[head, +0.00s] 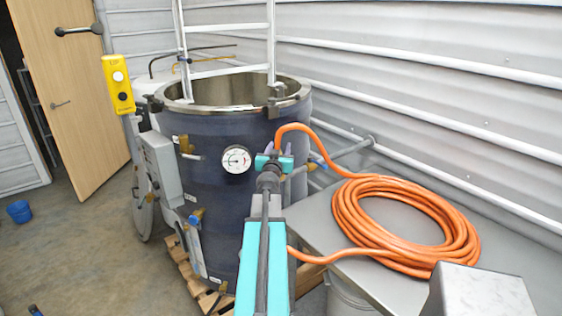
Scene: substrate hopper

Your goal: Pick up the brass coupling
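An orange hose (345,215) lies coiled on the grey table (340,268). One stretch of it arches up and comes down at my fingers; whether they hold it, touch it or only overlap it in the picture I cannot tell. No loose brass coupling can be made out; the hose's ends are hidden by my arm and gripper. Brass-coloured fittings (184,144) sit on the vessel's left side.
A ladder (272,40) stands at the vessel's open top. A pressure gauge (236,160) faces me. A yellow control box (118,84) hangs at left. A grey metal block (480,292) is at lower right. A blue bucket (19,211) stands on open floor at left.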

